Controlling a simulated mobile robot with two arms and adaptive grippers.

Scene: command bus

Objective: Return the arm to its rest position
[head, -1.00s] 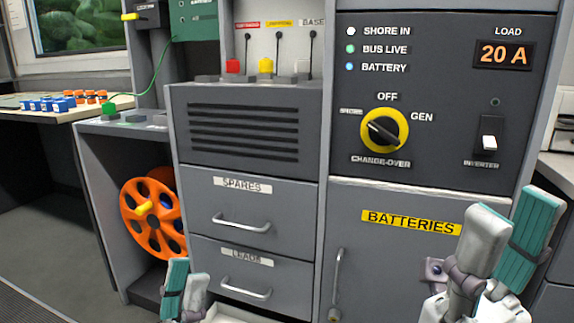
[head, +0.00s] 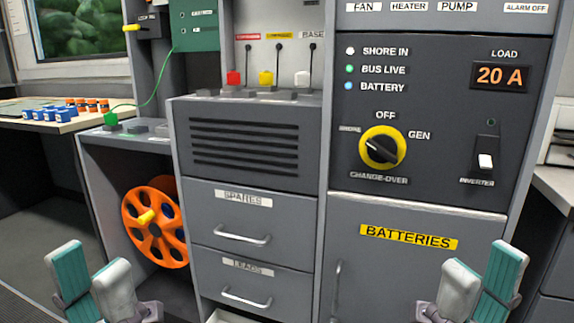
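My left gripper (head: 92,272) is at the bottom left of the head view, in front of the cabinet's open bay. My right gripper (head: 482,277) is at the bottom right, in front of the batteries door (head: 400,275). Each shows one teal-padded finger and one pale grey finger, fingertips up and apart. Both are open, with nothing visible between the fingers. Neither appears to touch anything. The wrists are partly cut off by the lower edge.
The control panel has a yellow change-over dial (head: 382,147) and a white inverter switch (head: 485,161). Drawers (head: 250,225) fill the middle. An orange reel (head: 155,222) sits in the left bay. A side table (head: 65,124) holds blue and orange blocks. A counter (head: 556,185) is at right.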

